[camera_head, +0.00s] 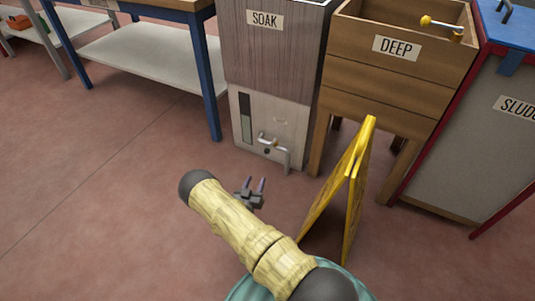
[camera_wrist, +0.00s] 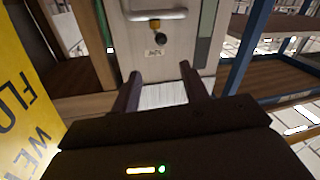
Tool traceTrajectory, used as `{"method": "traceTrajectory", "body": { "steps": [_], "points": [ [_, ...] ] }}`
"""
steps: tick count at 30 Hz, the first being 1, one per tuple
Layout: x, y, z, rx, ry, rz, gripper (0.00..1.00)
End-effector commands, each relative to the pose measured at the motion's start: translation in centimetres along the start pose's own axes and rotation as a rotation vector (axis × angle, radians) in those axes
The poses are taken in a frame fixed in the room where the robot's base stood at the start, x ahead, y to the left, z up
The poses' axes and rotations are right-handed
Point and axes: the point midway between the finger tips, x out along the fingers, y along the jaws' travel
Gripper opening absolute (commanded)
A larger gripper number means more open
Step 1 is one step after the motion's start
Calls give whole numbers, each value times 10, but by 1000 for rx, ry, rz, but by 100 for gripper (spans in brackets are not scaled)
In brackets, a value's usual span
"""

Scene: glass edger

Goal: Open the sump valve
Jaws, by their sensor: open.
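A silver lever and pipe fitting (camera_head: 268,140) sits low on the front of the cabinet marked SOAK (camera_head: 275,50), and I take it to be the valve. In the wrist view, which looks upside down, a silver bar (camera_wrist: 158,14) shows at the top, with a brass part (camera_wrist: 155,25) and a dark knob by it. A small plate (camera_wrist: 154,53) beside them is too blurred to read. My gripper (camera_head: 254,184) is open and empty, in front of and below the fitting. In the wrist view its two fingers (camera_wrist: 162,88) point at the cabinet, apart from it.
A yellow folding floor sign (camera_head: 352,180) stands close to the right of my gripper. A wooden DEEP tub (camera_head: 400,75) on legs and a grey sludge bin (camera_head: 470,130) stand farther right. A blue-legged bench (camera_head: 205,80) is at left. The floor at left is clear.

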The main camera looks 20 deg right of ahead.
Motion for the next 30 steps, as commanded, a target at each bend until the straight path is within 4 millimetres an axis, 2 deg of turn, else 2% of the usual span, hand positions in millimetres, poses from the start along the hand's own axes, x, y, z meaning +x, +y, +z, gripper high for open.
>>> {"method": "traceTrajectory", "body": {
  "steps": [8, 13, 30],
  "points": [
    [1, -1, -1, 1, -2, -1, 44],
    [13, -1, 1, 4, -2, 0, 44],
    [110, 0, 4, 5, -1, 3, 44]
  ]
}}
